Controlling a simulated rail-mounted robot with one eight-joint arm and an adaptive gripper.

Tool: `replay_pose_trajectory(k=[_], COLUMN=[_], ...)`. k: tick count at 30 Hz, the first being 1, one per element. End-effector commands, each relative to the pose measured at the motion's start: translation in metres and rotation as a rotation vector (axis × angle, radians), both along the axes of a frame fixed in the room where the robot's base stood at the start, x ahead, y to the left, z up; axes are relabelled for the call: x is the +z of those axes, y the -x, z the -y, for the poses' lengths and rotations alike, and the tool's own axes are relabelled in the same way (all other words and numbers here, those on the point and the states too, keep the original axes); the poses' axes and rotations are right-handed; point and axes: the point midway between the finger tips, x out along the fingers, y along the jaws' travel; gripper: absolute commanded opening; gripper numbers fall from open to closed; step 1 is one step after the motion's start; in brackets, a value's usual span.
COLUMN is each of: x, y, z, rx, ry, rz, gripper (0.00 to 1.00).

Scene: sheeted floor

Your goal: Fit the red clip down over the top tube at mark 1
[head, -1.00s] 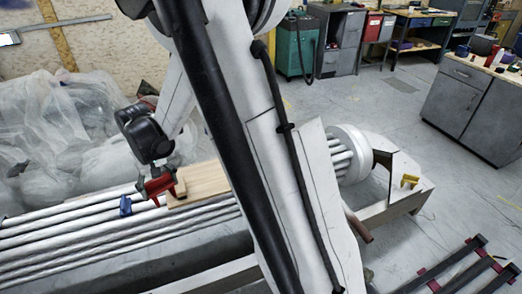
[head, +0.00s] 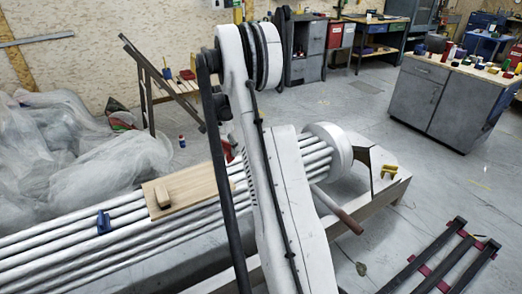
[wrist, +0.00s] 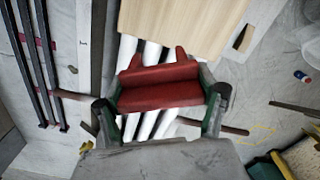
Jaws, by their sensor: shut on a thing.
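The red clip (wrist: 160,88) is held across between the two fingers of my gripper (wrist: 162,104) in the wrist view. Its prongs point toward the wooden board. White tubes (wrist: 150,52) run behind the clip; I cannot tell the gap between clip and tubes. In the head view the tube bundle (head: 62,238) runs from lower left to a white round end piece. My arm hides most of the gripper there; only a bit of red (head: 228,152) shows beside the arm. I cannot make out mark 1.
A wooden board (head: 210,184) with a small tan block (head: 164,202) lies over the tubes. A blue clip (head: 103,222) sits on them farther left. A yellow piece (head: 388,171) is on the right frame. Plastic sheeting (head: 90,160) lies behind; dark rails (head: 455,255) lie lower right.

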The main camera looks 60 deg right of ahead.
Motion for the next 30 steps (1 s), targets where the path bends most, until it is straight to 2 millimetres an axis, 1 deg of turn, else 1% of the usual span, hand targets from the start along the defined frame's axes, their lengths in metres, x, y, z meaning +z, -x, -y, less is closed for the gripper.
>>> replay_pose_trajectory(k=[1,2,3,6,9,12,17,30], x=[-0.010,-0.013,-0.018,-0.028,-0.036,-0.041,-0.043,-0.044], y=[0.011,0.016,0.024,0.043,0.060,0.071,0.079,0.079], z=[0.027,0.040,0.057,0.094,0.122,0.140,0.151,0.151], rx=[-0.073,-0.113,-0.165,-0.282,-0.372,-0.433,-0.474,-0.475], ry=[0.000,0.000,0.000,0.000,0.000,0.000,0.000,0.000], rz=[0.000,0.000,0.000,0.000,0.000,0.000,0.000,0.000], gripper=[0.40,0.40,0.40,0.40,0.40,0.40,0.40,0.40])
